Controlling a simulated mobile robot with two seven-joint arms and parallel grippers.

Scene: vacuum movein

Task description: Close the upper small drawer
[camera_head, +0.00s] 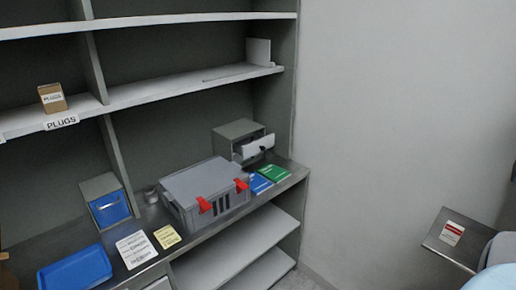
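A small grey cabinet (236,129) stands on the counter near its right end. Its drawer (258,147) has a pale front and a dark handle, and it sticks out of the cabinet, open. The inside of the drawer is too small to make out.
Blue and green booklets (273,174) lie below the open drawer. A blue tray (75,270) and paper labels lie at left. A grey surface (450,241) stands at lower right.

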